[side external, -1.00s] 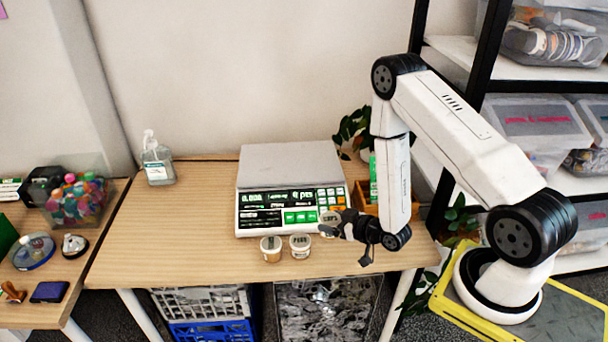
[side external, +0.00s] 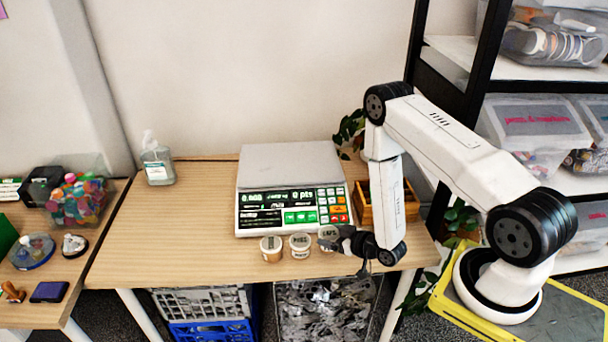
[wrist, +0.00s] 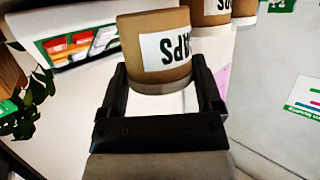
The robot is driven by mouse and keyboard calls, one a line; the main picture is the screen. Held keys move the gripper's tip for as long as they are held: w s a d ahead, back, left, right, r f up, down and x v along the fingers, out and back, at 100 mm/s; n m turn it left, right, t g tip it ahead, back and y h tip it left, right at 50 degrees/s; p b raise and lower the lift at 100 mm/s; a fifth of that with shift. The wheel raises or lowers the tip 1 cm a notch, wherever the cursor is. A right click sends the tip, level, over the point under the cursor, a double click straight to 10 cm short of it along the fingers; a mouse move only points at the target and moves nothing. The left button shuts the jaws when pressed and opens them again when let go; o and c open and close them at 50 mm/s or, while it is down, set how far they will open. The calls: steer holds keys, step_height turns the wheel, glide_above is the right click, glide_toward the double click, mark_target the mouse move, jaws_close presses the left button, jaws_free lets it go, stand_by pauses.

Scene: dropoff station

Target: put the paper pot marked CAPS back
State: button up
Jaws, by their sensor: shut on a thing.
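The paper pot marked CAPS (side external: 327,234) is brown with a white lid and a white label. In the side view it is at the right end of a row with two similar pots, in front of the scale. My gripper (side external: 341,238) comes from the right and is shut on it. In the wrist view the CAPS pot (wrist: 155,35) sits between the two black fingers of my gripper (wrist: 160,82). I cannot tell whether its base touches the table. Beside it stand a pot with a label reading like PIGS (side external: 300,246) and another pot (side external: 271,249).
The counting scale (side external: 290,160) stands close behind the pots. A wooden box (side external: 364,205) and a plant stand behind my arm. A sanitizer bottle (side external: 157,163) is at the back left. The table's left part (side external: 165,235) is clear; its front edge is close to the pots.

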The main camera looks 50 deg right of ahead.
steer(key=shift+f, duration=1.15)
steer(key=shift+f, duration=0.1)
steer(key=o, duration=1.3)
steer(key=shift+s, duration=0.1)
steer(key=v, duration=1.2)
